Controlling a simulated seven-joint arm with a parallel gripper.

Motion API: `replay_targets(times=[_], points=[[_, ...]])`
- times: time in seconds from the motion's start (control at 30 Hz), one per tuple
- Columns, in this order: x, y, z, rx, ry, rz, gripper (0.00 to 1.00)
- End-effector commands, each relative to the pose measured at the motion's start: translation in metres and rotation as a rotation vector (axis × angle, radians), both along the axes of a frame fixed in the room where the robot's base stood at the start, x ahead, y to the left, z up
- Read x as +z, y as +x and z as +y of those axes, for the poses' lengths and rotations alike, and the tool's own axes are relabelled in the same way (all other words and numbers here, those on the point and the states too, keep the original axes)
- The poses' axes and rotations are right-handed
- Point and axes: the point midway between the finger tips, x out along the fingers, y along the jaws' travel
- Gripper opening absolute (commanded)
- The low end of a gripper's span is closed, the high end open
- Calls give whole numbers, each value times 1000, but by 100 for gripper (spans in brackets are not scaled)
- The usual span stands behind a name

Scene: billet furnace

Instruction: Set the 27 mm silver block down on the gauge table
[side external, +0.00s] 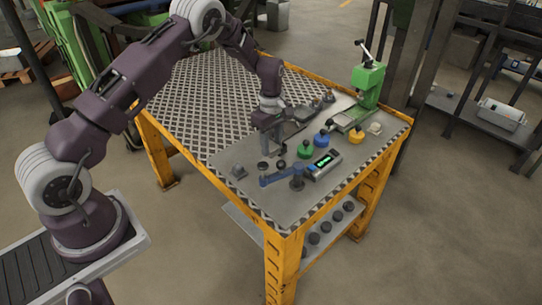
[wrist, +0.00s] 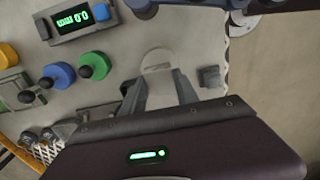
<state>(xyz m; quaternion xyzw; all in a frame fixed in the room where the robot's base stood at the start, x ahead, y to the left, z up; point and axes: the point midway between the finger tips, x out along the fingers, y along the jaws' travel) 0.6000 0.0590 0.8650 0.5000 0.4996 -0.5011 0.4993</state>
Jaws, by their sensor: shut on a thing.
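My gripper (wrist: 160,96) points down over the bench in the wrist view, its two grey fingers close together. A light grey piece, apparently the silver block (wrist: 160,88), shows between them; the fingers hide much of it. My gripper (side external: 270,149) is low over the bench plate in the side view, where the block is too small to make out. A pale round disc (wrist: 156,59), possibly the gauge table, lies just beyond the fingertips in the wrist view. I cannot tell whether the block touches it. The digital readout (wrist: 76,20) is lit green and shows 0.0.
Green (side external: 305,149), blue (side external: 322,139) and yellow (side external: 356,133) round pieces with dark knobs stand near the readout. A blue arm (side external: 273,180) is at the front. A small dark block (side external: 239,171) sits to the left. A green press (side external: 368,82) stands at the back right.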

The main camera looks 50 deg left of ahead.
Motion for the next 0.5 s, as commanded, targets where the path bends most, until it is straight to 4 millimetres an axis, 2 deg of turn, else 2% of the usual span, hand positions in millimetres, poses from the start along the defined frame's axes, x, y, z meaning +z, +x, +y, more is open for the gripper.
replay_targets(times=[0.23, 0.5], points=[[-39, 0, 1, 3, 0, 1, 0], [-42, 1, 1, 3, 1, -3, 0]])
